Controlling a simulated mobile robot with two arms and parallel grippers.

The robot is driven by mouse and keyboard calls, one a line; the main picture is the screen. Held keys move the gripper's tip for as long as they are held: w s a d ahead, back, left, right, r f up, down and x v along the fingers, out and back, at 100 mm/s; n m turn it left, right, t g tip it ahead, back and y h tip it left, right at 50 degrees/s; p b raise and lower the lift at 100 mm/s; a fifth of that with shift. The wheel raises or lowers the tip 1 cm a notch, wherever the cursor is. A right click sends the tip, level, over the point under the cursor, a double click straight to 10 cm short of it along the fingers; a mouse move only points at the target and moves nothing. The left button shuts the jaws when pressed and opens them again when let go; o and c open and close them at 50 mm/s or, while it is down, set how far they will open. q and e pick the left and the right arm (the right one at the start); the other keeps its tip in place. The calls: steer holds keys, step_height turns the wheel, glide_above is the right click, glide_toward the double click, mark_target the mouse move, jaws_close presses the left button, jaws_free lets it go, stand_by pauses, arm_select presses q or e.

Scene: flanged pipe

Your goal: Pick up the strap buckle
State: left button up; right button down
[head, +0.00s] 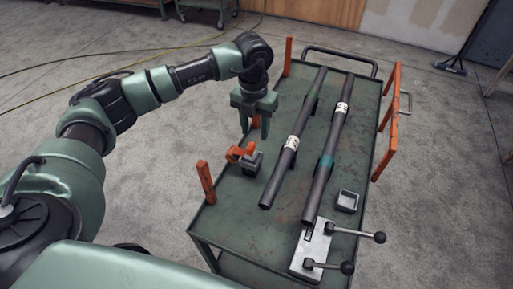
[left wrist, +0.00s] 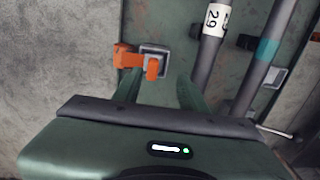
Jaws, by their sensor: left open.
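My right gripper is not in view.
Two dark pipes (head: 291,150) (head: 327,160) lie lengthwise on the green cart (head: 235,205). Orange posts (head: 206,182) (head: 386,125) stand at its edges. A grey square tray (head: 347,201) and a metal block with black-knobbed levers (head: 312,247) are at the near right.

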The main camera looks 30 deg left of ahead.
mark_target(251, 145)
arm_select(q)
steer(key=shift+s+a+f, duration=0.15)
steer(key=shift+a+f, duration=0.1)
steer(key=shift+a, duration=0.05)
steer(key=f, duration=0.1)
steer(key=f+p, duration=0.1)
steer(key=shift+s+a+f, duration=0.1)
steer(key=shift+s+f, duration=0.2)
step_height(251, 145, down, 4)
steer(key=shift+a+r+p, duration=0.1)
steer(key=shift+r+p, duration=0.1)
steer(key=shift+p, duration=0.4)
steer(key=shift+f, duration=0.25)
jaws_close()
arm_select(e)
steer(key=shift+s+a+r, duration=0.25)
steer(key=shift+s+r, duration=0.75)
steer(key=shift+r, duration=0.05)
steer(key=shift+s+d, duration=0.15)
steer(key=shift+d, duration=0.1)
